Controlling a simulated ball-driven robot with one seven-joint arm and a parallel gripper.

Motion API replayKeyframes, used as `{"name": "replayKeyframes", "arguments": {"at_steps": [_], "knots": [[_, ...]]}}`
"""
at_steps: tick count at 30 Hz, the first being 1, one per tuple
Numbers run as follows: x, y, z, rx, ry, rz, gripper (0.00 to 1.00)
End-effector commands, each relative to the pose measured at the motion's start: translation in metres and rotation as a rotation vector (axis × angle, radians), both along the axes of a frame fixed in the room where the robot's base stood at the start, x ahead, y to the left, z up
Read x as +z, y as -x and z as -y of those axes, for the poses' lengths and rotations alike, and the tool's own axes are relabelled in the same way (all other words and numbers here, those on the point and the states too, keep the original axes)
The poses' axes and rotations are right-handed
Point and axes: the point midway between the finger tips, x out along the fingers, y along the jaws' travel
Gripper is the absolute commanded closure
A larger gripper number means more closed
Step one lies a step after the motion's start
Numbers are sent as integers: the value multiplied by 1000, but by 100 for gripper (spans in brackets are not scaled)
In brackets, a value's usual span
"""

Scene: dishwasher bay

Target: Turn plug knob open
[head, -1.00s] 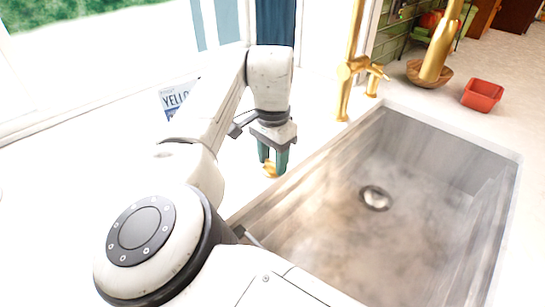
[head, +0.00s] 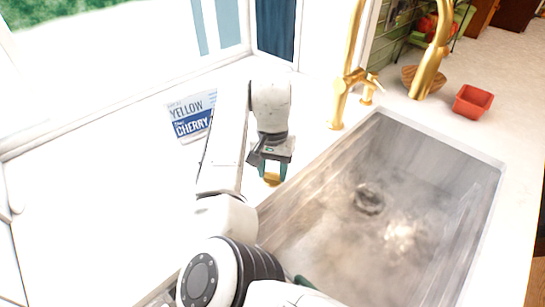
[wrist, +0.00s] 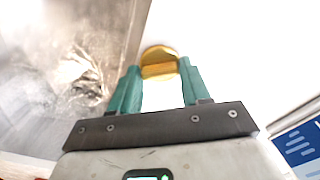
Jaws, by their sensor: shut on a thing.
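The plug knob (wrist: 160,62) is a round gold knob with a raised bar across it, on the white counter beside the sink. In the wrist view my gripper (wrist: 159,69) has its two green fingers on either side of the bar, shut on it. In the head view the knob (head: 271,179) shows as a gold patch below my gripper (head: 272,168), near the sink's left rim. The sink drain (head: 368,198) is a dark, blurred round patch in the basin floor.
The stone sink (head: 480,165) lies right of my gripper, with a bright blurred patch on its floor. A gold faucet (head: 343,95) stands behind it. A red bowl (head: 472,102) sits at the back right.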

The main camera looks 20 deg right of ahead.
Motion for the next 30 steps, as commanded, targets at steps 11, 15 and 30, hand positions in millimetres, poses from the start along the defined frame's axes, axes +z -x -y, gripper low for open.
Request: {"name": "replayKeyframes", "arguments": {"at_steps": [11, 15, 30], "knots": [[6, 1, 1, 360, 2, -5, 84], [6, 1, 1, 492, 1, -5, 84], [3, 1, 1, 905, -2, -2, 84]]}}
